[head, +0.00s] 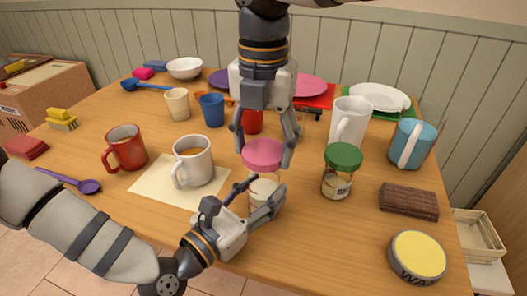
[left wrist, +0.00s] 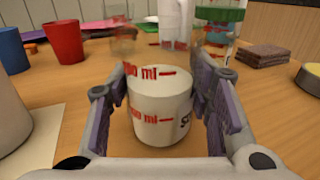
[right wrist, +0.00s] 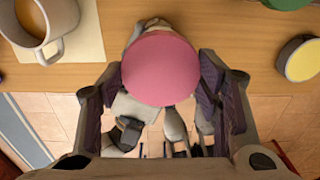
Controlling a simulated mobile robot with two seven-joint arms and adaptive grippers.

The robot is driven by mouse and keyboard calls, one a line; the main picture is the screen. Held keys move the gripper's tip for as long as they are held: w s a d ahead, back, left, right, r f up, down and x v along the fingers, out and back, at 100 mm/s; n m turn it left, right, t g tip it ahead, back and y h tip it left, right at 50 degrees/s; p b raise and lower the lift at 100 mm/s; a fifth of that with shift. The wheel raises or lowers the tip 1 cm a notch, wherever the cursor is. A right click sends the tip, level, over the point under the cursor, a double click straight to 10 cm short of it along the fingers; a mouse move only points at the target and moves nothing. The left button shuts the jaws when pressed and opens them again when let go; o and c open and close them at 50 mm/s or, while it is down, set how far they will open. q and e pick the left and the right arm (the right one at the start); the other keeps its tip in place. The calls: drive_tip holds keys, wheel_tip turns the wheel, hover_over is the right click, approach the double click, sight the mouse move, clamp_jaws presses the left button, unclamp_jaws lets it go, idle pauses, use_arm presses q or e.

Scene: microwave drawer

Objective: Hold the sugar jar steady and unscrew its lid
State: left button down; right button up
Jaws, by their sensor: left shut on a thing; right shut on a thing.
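The jar (head: 263,187) has clear walls, white contents and a pink lid (head: 263,153). It stands upright near the table's front edge. My left gripper (head: 260,199) is shut on the jar's body from the front; red "ml" marks show on the jar (left wrist: 160,110) in the left wrist view. My right gripper (head: 264,146) reaches down from above and is shut on the pink lid, which also shows in the right wrist view (right wrist: 160,68). The lid is above the jar; I cannot tell whether it is still threaded on.
A green-lidded jar (head: 342,172) stands just right, with a white pitcher (head: 350,122) behind it. A white mug (head: 192,161) on a cream mat (head: 151,187) is to the left. A brown folded cloth (head: 408,201) and a yellow-topped tin (head: 417,257) lie right.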

drive_tip(key=shift+r, duration=0.95)
use_arm(q)
drive_tip(key=c, duration=0.7)
unclamp_jaws()
